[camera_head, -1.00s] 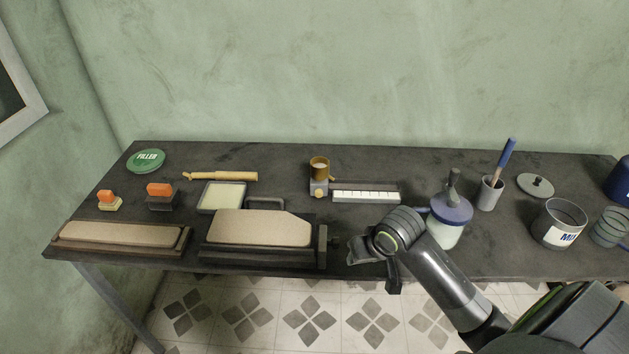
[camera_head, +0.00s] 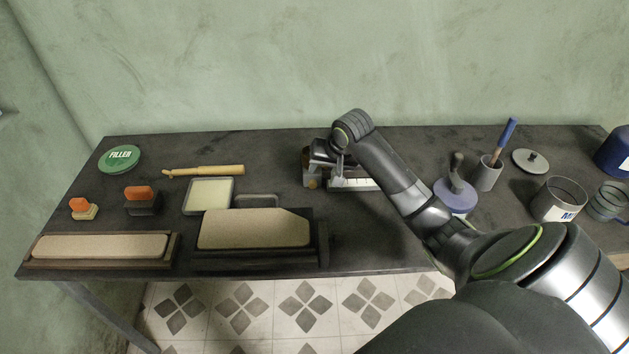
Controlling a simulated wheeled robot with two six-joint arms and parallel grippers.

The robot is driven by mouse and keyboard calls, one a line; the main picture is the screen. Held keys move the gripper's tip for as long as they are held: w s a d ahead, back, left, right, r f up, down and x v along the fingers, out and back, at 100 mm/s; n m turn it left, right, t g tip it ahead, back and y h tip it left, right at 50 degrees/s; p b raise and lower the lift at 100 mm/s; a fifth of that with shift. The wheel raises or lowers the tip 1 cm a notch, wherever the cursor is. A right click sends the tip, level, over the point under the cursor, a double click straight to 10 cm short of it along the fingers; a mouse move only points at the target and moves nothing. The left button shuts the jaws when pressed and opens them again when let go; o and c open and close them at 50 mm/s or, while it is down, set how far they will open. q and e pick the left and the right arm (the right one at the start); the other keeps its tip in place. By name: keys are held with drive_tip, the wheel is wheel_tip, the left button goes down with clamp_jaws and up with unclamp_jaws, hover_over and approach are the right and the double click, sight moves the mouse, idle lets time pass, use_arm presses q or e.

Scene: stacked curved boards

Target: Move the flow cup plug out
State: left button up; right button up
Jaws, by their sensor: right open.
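The flow cup (camera_head: 307,158) stands on its small grey stand (camera_head: 311,183) at the back middle of the bench. It is brass-coloured and mostly hidden behind my right gripper. My right gripper (camera_head: 327,160) is open and is over or right beside the cup, pointing left and down. Whether its fingers touch the cup or its plug cannot be told. The plug itself cannot be made out. A white marked strip (camera_head: 352,184) extends to the right of the stand, partly under my right arm. My left gripper is not in view.
The dark bench (camera_head: 400,250) carries sanding boards (camera_head: 254,229), a shallow tray (camera_head: 209,195), a wooden-handled tool (camera_head: 205,170) and a green filler lid (camera_head: 119,158). On the right are a blue-lidded jar (camera_head: 455,195), a brush cup (camera_head: 487,173) and an open can (camera_head: 558,199).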

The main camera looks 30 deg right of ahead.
sight(314, 183)
drive_tip(key=x, duration=0.8)
drive_tip(key=shift+w+f, duration=0.15)
drive_tip(key=shift+f, duration=0.1)
drive_tip(key=shift+w+f, duration=0.25)
drive_tip(key=shift+f, duration=0.25)
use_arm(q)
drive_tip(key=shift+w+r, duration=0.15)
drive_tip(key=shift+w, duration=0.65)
use_arm(e)
drive_tip(key=shift+f, duration=0.1)
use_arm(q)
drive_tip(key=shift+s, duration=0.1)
use_arm(e)
clamp_jaws()
